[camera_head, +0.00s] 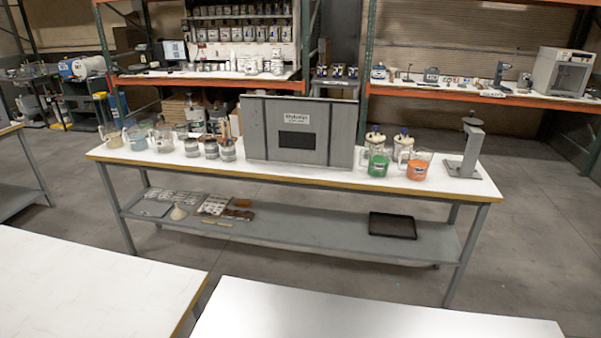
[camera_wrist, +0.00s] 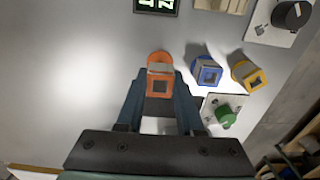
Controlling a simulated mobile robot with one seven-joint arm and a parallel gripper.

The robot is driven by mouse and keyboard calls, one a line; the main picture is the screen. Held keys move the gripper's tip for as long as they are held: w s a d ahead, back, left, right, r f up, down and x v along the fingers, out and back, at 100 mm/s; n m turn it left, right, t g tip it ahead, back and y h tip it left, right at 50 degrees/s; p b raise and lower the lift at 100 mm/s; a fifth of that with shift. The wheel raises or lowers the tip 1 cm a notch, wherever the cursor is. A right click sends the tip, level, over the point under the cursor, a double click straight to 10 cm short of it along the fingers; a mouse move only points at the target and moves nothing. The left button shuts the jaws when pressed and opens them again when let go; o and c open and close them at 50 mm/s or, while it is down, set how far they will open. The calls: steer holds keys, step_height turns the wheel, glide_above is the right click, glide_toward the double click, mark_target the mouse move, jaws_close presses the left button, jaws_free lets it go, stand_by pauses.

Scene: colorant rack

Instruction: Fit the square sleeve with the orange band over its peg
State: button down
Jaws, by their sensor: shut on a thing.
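In the wrist view, my gripper (camera_wrist: 160,78) is shut on the square sleeve with the orange band (camera_wrist: 160,88). The sleeve sits between the fingertips, with its square orange end and dark opening facing the camera. A grey face and a rounded orange part (camera_wrist: 158,57) show just beyond it. I cannot tell whether the sleeve is around a peg, since any peg under it is hidden. A blue square-ended piece (camera_wrist: 208,73) and a yellow one (camera_wrist: 248,74) stand to the right, apart from the fingers. In the head view, neither my gripper nor the sleeve shows.
A plate with a green knob (camera_wrist: 226,114) lies close to the right finger. A black knob (camera_wrist: 290,15) on a plate is at upper right, and a dark display (camera_wrist: 157,5) at the top. The surface left of the gripper is clear.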

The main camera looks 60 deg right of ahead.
steer(key=shift+f+b, duration=1.25)
steer(key=shift+f, duration=0.4)
steer(key=shift+c, duration=2.3)
jaws_free()
step_height(320, 180, up, 13)
